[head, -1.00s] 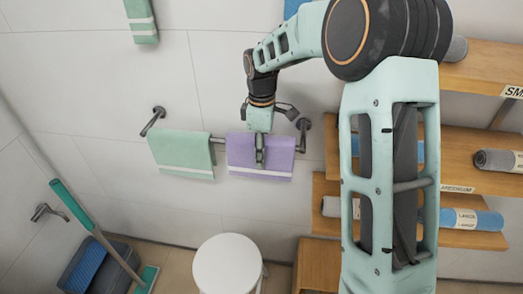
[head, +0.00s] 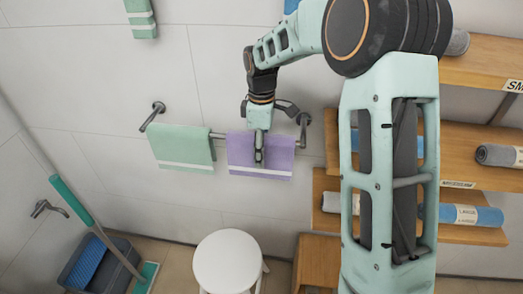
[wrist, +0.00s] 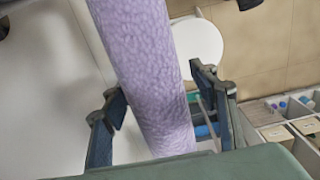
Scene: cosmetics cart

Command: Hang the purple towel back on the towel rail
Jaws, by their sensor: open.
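The purple towel (head: 272,157) hangs draped over the right part of the metal towel rail (head: 217,136) in the head view, with its white stripe near the lower edge. My gripper (head: 259,155) is at the towel, in front of its upper middle. In the wrist view the purple towel (wrist: 150,70) runs between the two spread fingers of my gripper (wrist: 160,112). The fingers are open, with a gap visible at least on the right side. Part of the towel is hidden behind my gripper in the head view.
A green towel (head: 183,150) hangs on the same rail to the left. A white stool (head: 228,262) stands below. Wooden shelves (head: 470,132) with rolled towels are at the right. A mop (head: 90,222) and bucket (head: 100,268) stand at the lower left.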

